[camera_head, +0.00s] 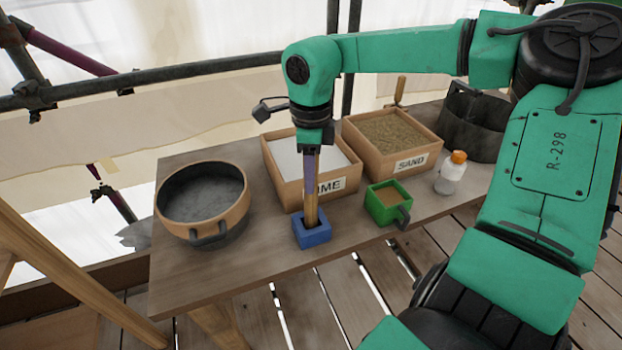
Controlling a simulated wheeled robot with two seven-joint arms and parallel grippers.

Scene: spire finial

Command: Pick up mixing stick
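The mixing stick (311,207) is a wooden stick standing upright in a small blue square holder (313,236) near the table's front edge. Its lower end is hidden inside the holder. My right gripper (310,151) points straight down at the top of the stick, with its dark fingers right at the stick's upper end. The fingers are too small to tell whether they are closed on it. My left gripper is not in view.
Behind the stick are a white-filled lime box (284,181) and a sand box (418,163). A round mixing pan (240,213) stands left. A green box (378,210), a bottle (449,179) and a dark bag (478,127) are right. The front left tabletop (190,285) is clear.

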